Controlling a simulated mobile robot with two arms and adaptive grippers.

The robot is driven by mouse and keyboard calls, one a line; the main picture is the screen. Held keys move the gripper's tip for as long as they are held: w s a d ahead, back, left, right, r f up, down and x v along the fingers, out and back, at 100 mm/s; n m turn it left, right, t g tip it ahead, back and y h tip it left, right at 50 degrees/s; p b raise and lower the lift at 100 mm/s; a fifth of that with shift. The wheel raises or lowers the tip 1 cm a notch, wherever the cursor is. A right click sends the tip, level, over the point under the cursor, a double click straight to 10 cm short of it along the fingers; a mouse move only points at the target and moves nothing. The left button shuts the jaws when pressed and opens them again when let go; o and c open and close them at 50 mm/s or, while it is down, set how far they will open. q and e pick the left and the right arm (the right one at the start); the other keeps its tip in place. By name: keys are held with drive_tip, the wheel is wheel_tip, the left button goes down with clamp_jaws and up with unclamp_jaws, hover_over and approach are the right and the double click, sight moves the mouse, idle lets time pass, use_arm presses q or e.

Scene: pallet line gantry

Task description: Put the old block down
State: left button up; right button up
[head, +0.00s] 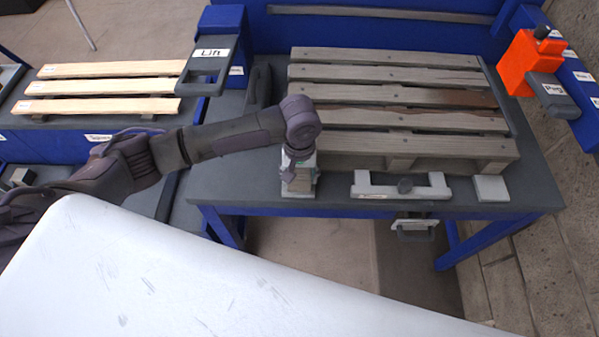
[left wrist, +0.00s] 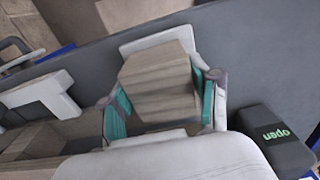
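The old block (left wrist: 160,88), a weathered grey-brown piece of wood, is between the two teal-padded fingers of my left gripper (left wrist: 160,100). Both pads appear to touch its sides. A pale square pad (left wrist: 157,38) shows just beyond the block; whether the block rests on it or hangs slightly above is hard to tell. In the head view my left gripper (head: 299,172) points down at the front left of the grey table (head: 235,185), and mostly hides the block. My right gripper is not in view.
A worn pallet (head: 400,125) lies on the table behind. A pale bracket (head: 380,190) and another pale pad (head: 491,188) lie right of my gripper. An orange device (head: 528,62) stands at the far right.

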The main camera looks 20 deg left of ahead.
sight(299, 172)
use_arm(q)
drive_tip(key=o, duration=0.3)
drive_tip(key=shift+o, duration=0.2)
wheel_tip(299, 172, up, 12)
drive_tip(key=b, duration=0.1)
drive_tip(key=shift+r, duration=0.2)
idle(0.4)
